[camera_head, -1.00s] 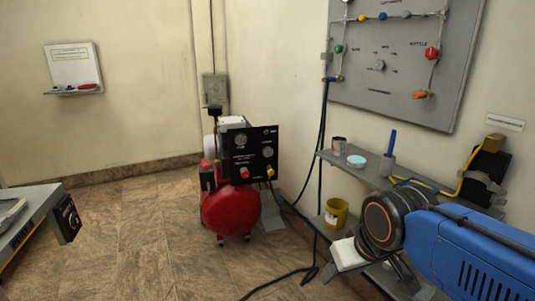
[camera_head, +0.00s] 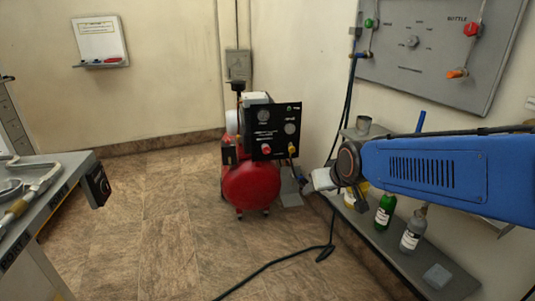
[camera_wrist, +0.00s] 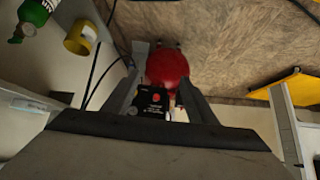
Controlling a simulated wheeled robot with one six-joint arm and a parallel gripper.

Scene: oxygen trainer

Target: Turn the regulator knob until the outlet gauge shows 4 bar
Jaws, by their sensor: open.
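The red air compressor (camera_head: 250,186) stands on the floor in the middle of the head view, with a black control panel (camera_head: 277,143) on top. A red knob (camera_head: 266,149) sits low on the panel, with a yellow fitting beside it. Two round gauges are above, one at the left (camera_head: 263,115) and one at the right (camera_head: 290,128); both are too small to read. My gripper (camera_head: 318,181) is open and empty, apart from the panel and to its right in the picture. In the wrist view, the panel (camera_wrist: 153,101) and red knob (camera_wrist: 155,98) show between the open fingers (camera_wrist: 160,82).
A grey shelf (camera_head: 433,280) along the right wall holds a green bottle (camera_head: 384,211), a clear bottle (camera_head: 412,230) and a yellow tin. A workbench (camera_head: 60,200) stands at the left. A black hose (camera_head: 280,262) lies on the floor. The floor before the compressor is otherwise open.

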